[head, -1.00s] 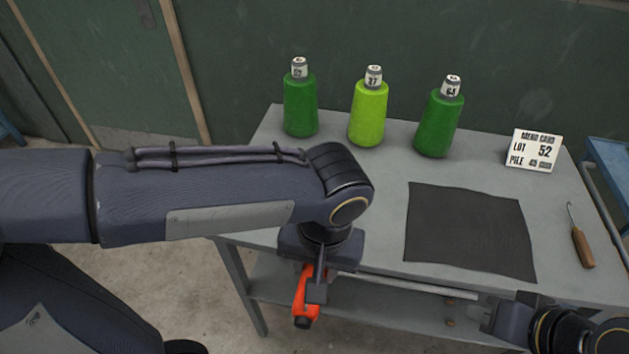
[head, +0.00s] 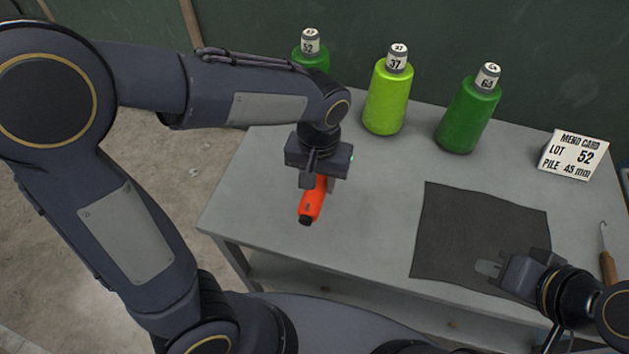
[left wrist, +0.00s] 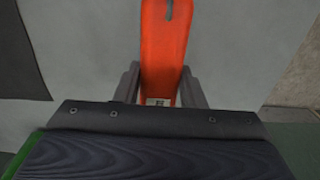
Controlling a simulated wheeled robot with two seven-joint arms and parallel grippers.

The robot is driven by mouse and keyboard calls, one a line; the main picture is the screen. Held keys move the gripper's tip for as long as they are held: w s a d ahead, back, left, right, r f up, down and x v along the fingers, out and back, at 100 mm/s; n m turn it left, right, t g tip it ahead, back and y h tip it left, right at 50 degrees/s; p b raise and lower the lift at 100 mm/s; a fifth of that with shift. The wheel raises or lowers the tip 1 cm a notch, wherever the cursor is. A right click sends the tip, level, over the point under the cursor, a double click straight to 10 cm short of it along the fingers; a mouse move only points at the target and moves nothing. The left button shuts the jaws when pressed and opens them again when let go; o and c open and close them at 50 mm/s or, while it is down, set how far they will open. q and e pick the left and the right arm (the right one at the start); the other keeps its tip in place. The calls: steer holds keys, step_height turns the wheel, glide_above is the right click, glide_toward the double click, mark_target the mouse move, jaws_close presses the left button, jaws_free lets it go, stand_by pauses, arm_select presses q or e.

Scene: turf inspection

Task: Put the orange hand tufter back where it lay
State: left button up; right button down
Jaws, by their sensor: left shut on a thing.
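The orange hand tufter (head: 312,204) is held in my left gripper (head: 318,183), over the bare left part of the grey table. I cannot tell whether its lower end touches the tabletop. In the left wrist view the tufter (left wrist: 165,45) sits between both fingers of the left gripper (left wrist: 161,90), with a small label near the grip. Its upper part in the head view is hidden by the gripper.
Green, lime (head: 388,100) and dark green (head: 468,115) yarn cones stand along the table's back. My left forearm partly hides the left green cone (head: 312,55). A white lot 52 card (head: 572,155) and a wooden-handled hook (head: 607,265) are at right. The table's (head: 270,235) left front is clear.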

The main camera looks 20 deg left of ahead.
arm_select(q)
steer(key=w+f, duration=0.1)
steer(key=w+a+f, duration=0.1)
steer(key=f, duration=0.1)
steer(key=w+f, duration=0.1)
steer(key=shift+w+a+f, duration=0.1)
steer(key=shift+a+f, duration=0.2)
steer(key=shift+f, duration=0.05)
steer(key=shift+w+f, duration=0.15)
steer(key=shift+f, duration=1.5)
steer(key=shift+f, duration=0.1)
steer(key=o, duration=1.2)
steer(key=shift+c, duration=0.2)
step_height(320, 180, up, 12)
steer(key=shift+r, duration=0.1)
steer(key=s+a+r+n+t+h, duration=0.1)
steer(key=s+a, duration=0.3)
steer(key=s, duration=0.4)
steer(key=s+a+r+n+t+h, duration=0.1)
steer(key=s+a+t, duration=0.3)
steer(key=s, duration=0.4)
steer(key=shift+s+a+t+h, duration=0.2)
steer(key=shift+a+t+h, duration=0.1)
steer(key=shift+a+h, duration=0.5)
